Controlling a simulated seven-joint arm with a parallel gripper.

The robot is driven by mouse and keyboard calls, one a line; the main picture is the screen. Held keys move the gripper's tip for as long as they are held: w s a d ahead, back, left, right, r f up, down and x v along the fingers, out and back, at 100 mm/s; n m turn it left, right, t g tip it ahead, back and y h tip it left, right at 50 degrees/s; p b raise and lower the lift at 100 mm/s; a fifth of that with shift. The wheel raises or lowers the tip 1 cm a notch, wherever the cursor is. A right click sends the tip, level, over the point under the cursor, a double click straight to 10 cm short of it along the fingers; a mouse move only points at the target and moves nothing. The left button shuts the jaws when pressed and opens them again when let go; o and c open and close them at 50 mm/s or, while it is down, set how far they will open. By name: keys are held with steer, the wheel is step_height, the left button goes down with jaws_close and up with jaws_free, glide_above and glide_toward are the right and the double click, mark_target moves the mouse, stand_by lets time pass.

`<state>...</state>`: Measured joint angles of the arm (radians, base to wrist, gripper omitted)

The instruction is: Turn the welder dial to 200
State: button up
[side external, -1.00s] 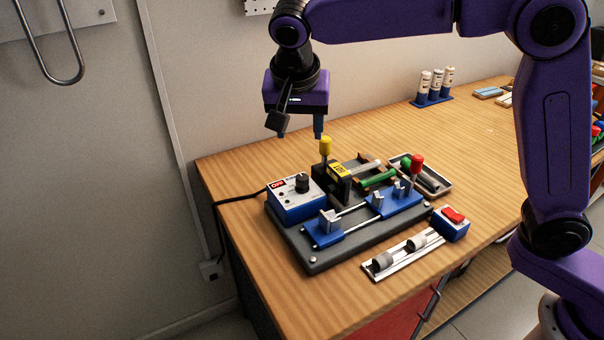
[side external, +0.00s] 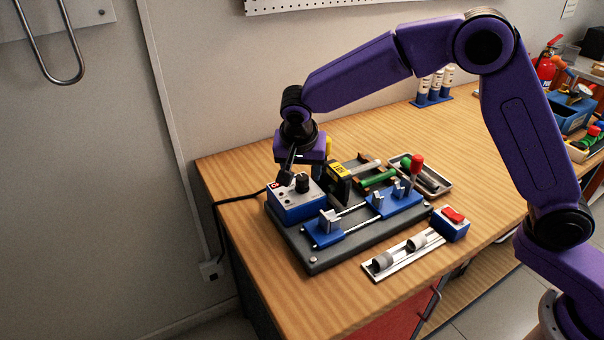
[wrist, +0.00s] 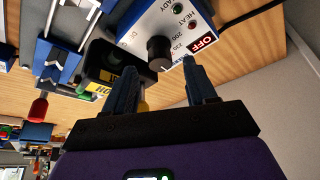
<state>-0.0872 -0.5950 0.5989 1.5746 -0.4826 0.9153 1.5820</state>
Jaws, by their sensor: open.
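The welder's blue control box (side external: 299,210) stands at the left rear corner of the dark base. Its white top carries a black dial (side external: 302,183), which also shows in the wrist view (wrist: 159,52). In the wrist view, the red OFF label (wrist: 203,41) and the printed 200 are beside the dial; its pale pointer mark appears to face the OFF end. My gripper (wrist: 158,68) is open and empty, its blue fingertips near the dial and to either side of it. I cannot tell the remaining height.
A black block with a yellow label (side external: 339,185) stands close right of the dial, with a yellow handle (side external: 329,145) behind my gripper. Blue clamps (side external: 330,232) and a red-knobbed lever (side external: 417,163) are farther right. A red switch (side external: 453,216) sits in front right.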

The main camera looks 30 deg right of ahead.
mark_target(302, 180)
steer(key=shift+x, duration=1.25)
steer(key=c, duration=1)
steer(key=shift+c, duration=0.2)
